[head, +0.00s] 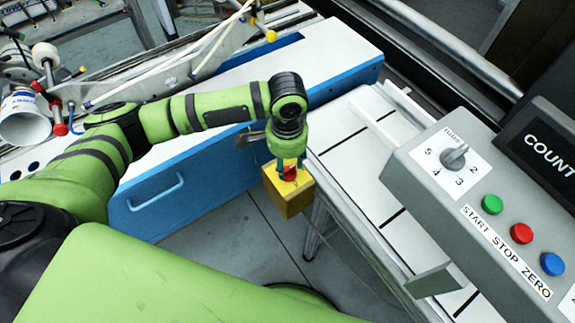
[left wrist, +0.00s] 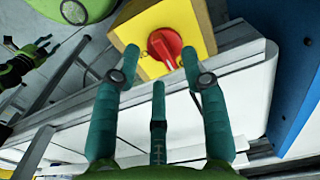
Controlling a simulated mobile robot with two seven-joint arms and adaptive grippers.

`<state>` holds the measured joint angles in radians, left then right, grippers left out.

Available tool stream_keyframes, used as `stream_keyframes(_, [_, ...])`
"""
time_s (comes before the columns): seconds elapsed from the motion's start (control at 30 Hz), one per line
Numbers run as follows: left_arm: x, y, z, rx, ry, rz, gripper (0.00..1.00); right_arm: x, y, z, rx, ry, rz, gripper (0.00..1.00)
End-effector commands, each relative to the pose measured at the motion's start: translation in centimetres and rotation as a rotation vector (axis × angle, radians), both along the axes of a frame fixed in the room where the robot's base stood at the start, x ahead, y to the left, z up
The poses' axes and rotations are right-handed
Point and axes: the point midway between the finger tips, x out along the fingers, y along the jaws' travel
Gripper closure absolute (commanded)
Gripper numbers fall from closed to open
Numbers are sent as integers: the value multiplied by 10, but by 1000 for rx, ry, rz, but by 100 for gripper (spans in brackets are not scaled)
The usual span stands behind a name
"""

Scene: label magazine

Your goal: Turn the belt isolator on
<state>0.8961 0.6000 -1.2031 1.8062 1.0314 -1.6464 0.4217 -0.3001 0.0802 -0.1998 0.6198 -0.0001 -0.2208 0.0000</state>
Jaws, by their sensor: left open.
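The belt isolator is a yellow box (head: 287,193) with a red rotary knob (head: 289,173) on its face, beside the white conveyor. In the left wrist view, the yellow face (left wrist: 205,22) and the red knob (left wrist: 165,45) show clearly. The knob's raised grip slants in that view; no position marks are readable. My left gripper (head: 290,163) is just above the knob, with its fingers open. In the left wrist view, its fingertips (left wrist: 157,55) lie on either side of the knob; I cannot tell whether they touch it. My right gripper (left wrist: 32,52) seems to show, small and unclear, in the left wrist view.
A blue cabinet (head: 150,215) with a white top stands left of the isolator. The white conveyor (head: 345,165) runs along its right. A grey control panel (head: 425,165) with a dial and green, red and blue buttons is at right. Floor below is clear.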

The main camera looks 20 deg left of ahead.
Motion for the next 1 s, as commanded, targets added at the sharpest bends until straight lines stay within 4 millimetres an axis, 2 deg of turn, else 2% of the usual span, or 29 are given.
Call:
stream_keyframes(0.2, [-1,-1,-25,-1,1,-3,56,0,0,3,0,0,-1,60])
stream_keyframes(0.53, [0,-1,-30,-2,-2,-3,56,0,0,3,0,0,-1,60])
stream_keyframes(0.57, [0,-1,-30,-2,-2,-3,64,0,0,3,0,0,-1,60])
stream_keyframes(0.6, [0,-1,-30,-1,-2,-3,80,0,0,3,0,0,-1,60])
stream_keyframes(0.63, [0,-1,-30,-1,-2,-3,92,0,0,3,0,0,-1,60])
stream_keyframes(0.67, [0,-1,-30,-1,-2,-3,100,0,0,3,0,0,-1,60])
stream_keyframes(1.0, [0,-1,-29,-1,-2,-17,100,0,1,6,1,-1,0,60])
